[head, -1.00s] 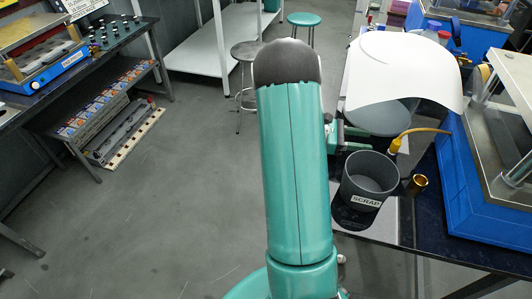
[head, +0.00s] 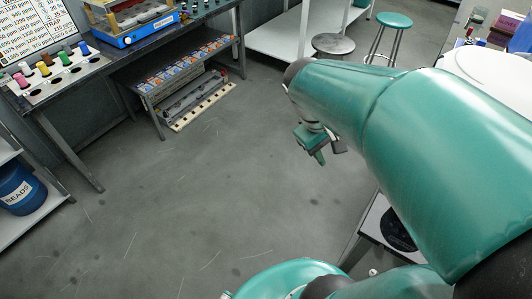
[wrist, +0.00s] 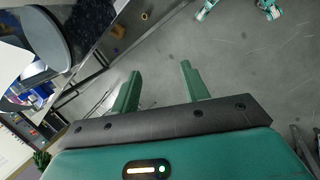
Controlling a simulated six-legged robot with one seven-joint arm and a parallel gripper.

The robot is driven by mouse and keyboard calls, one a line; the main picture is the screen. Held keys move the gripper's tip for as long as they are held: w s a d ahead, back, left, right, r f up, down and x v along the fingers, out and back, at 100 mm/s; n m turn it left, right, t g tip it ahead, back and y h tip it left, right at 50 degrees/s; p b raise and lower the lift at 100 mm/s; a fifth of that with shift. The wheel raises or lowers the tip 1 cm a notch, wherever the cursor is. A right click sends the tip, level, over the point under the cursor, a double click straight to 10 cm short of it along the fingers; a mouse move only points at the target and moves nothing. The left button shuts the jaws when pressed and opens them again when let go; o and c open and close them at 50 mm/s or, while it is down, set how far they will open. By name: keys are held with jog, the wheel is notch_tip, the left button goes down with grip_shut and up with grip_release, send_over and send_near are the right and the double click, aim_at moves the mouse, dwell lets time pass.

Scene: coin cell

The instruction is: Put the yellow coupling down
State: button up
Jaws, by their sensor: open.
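My gripper (head: 320,152) hangs over open floor in the head view, with its fingers pointing down. In the wrist view my gripper (wrist: 160,72) is open, with two green fingers wide apart and nothing between them. I cannot make out the yellow coupling for certain in either current view. A small tan ring-shaped thing (wrist: 145,15) shows in the wrist view, beyond the fingers near the dark table's edge. I cannot tell what it is or whether it lies on the floor. My arm hides much of the right side of the head view.
A dark worktop (wrist: 88,25) with a grey round disc (wrist: 42,38) is at the wrist view's upper left. A low rack (head: 190,75), a bench with spools (head: 60,62), a blue BEADS drum (head: 20,188) and a green stool (head: 393,20) surround clear floor.

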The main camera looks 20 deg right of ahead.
jog(key=a+r+t+y, duration=0.2)
jog(key=a+t, duration=0.1)
jog(key=a, duration=0.5)
jog(key=s+a+r+m+t+y, duration=0.1)
jog(key=a+r+t+y, duration=0.1)
jog(key=a, duration=0.6)
jog(key=shift+s+r+t, duration=0.15)
jog(key=shift+r+t, duration=0.65)
jog(key=shift+c, duration=0.3)
jog(key=shift+c, duration=0.7)
jog(key=shift+s, duration=0.1)
